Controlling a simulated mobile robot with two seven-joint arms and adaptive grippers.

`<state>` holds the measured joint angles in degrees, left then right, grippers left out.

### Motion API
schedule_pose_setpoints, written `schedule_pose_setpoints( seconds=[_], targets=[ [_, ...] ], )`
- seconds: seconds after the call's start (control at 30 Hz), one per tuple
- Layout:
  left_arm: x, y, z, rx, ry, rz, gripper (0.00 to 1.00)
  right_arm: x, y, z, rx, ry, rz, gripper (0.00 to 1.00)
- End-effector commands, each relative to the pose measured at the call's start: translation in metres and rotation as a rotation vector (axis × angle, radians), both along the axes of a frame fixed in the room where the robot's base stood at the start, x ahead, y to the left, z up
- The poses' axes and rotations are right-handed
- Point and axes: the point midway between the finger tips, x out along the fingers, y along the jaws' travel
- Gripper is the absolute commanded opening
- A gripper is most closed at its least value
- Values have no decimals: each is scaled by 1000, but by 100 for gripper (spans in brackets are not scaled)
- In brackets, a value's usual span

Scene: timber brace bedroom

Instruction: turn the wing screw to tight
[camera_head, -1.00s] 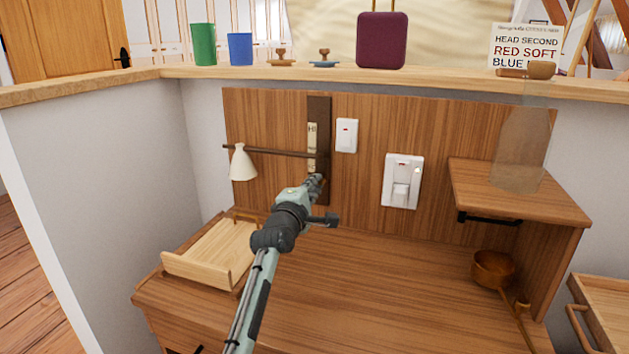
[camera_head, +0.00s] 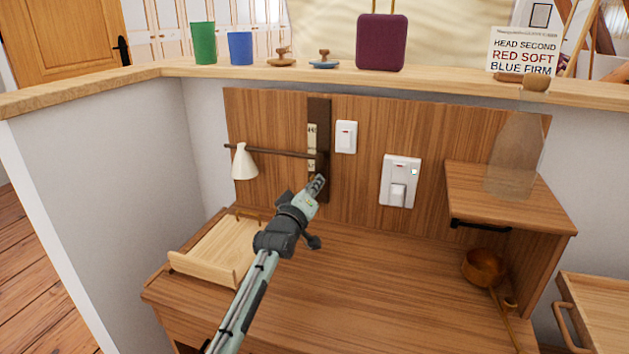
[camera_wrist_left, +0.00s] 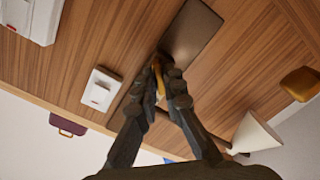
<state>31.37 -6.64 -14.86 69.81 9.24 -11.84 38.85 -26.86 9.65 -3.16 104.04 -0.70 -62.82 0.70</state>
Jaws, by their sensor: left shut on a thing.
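A dark upright rail (camera_head: 323,110) is fixed to the wooden back panel, with a small pale marked label (camera_head: 311,134). A lamp on a thin horizontal bar, with a cream cone shade (camera_head: 244,163), reaches left from the rail. My left gripper (camera_head: 318,183) is at the rail's lower part. In the left wrist view its two fingers are shut on a small brass-yellow piece, seemingly the wing screw (camera_wrist_left: 159,80), mostly hidden between them. The screw is hidden in the head view. My right gripper is not in view.
A wall switch (camera_head: 346,136) and a socket plate (camera_head: 400,180) are right of the rail. A shelf (camera_head: 540,205) bears a translucent bottle shape (camera_head: 513,155). A wooden tray (camera_head: 215,255) lies on the desk at left, a copper pan (camera_head: 484,267) at right. The desk middle is clear.

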Motion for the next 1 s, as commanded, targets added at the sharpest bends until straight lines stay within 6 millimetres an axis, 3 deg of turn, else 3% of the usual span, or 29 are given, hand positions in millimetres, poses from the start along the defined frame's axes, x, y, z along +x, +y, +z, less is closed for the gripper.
schedule_pose_setpoints(
  seconds=[0.5, 1.0],
  targets=[
    [0, 0, 2, 458, -150, 0, 0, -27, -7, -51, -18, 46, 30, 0],
    [0, 0, 1, 733, -239, 0, 0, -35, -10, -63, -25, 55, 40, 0]
  ],
)
